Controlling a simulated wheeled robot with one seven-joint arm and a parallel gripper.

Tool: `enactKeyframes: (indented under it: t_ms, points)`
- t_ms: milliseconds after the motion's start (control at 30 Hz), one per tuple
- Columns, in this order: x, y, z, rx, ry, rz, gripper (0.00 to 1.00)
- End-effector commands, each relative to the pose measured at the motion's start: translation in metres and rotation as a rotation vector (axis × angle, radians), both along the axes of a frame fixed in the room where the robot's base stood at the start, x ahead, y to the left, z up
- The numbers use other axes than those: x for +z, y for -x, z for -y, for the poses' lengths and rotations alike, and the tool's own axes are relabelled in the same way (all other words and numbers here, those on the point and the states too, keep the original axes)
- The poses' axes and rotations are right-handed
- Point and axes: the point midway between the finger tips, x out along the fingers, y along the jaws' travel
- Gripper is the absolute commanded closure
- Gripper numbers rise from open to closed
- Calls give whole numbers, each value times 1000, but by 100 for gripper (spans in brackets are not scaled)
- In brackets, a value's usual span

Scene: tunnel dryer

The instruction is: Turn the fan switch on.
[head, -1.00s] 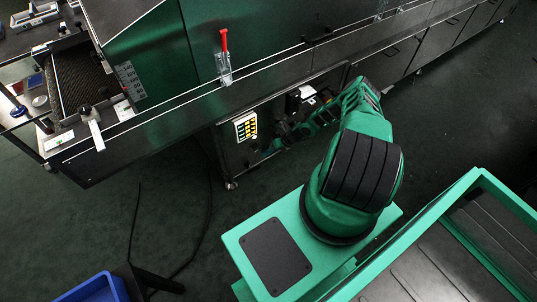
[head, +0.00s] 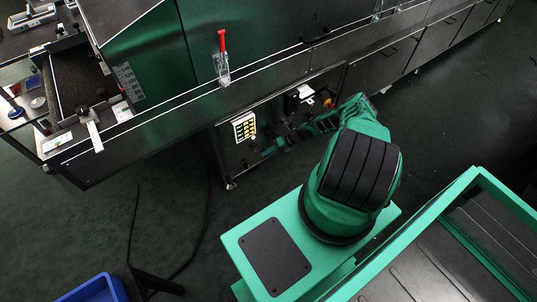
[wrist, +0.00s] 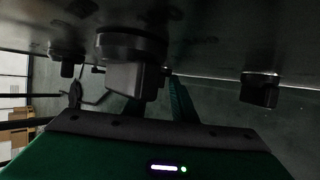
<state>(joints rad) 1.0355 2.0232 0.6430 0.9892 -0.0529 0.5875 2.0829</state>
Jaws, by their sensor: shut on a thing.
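A large round rotary switch with a grey block handle (wrist: 135,78) sits on the dark panel in the wrist view. My gripper (wrist: 155,106) is at this handle, with its dark green fingers partly hidden behind it, and is shut on it. No label can be read, so I cannot confirm from the picture that it is the fan switch. In the head view my gripper (head: 272,148) reaches the dark control panel (head: 231,157) under the dryer's ledge. The switch itself is too dark and small to make out there.
Smaller dark knobs stand left (wrist: 66,58) and right (wrist: 260,90) in the wrist view. A blue bin (head: 95,290) is at the lower left. Open floor lies left of my base.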

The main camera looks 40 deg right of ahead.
Motion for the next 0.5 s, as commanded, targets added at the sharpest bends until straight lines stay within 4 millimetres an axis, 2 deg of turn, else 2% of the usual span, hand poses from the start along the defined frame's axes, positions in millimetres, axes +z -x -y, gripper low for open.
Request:
enactKeyframes:
  t_ms: [67,500]
  points:
    - [-1,-1,4,-6,8,2,71]
    - [5,2,7,-4,4,1,71]
